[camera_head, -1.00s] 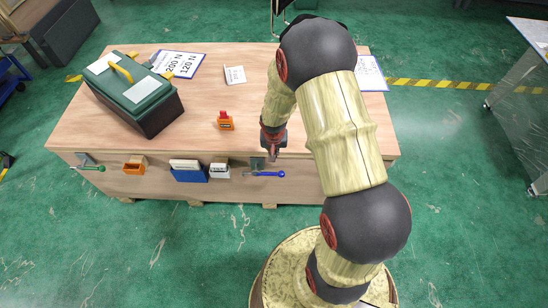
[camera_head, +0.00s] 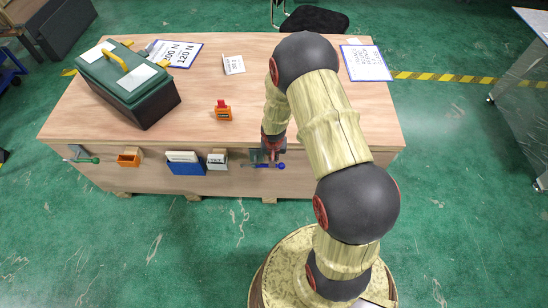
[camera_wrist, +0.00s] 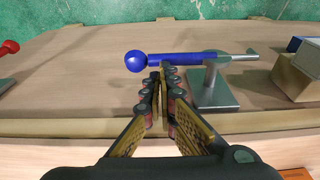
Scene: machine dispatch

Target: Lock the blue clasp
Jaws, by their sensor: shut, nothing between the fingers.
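The blue clasp shows in the wrist view as a blue bar (camera_wrist: 178,60) with a ball knob at its left end, on a grey metal bracket (camera_wrist: 212,90). The bar lies roughly level across the picture, with a grey rod beyond its right end. My gripper (camera_wrist: 161,74) is shut and empty, its fingertips at the bar close to the ball knob. I cannot tell whether they touch it. In the head view the clasp's blue knob (camera_head: 281,166) shows at the bench's front edge, just below my gripper (camera_head: 272,153), which partly hides the clasp.
The wooden bench (camera_head: 310,115) carries a green toolbox (camera_head: 130,85), an orange device (camera_head: 222,113) and paper sheets. A red knob (camera_wrist: 9,47) shows at the wrist view's left.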

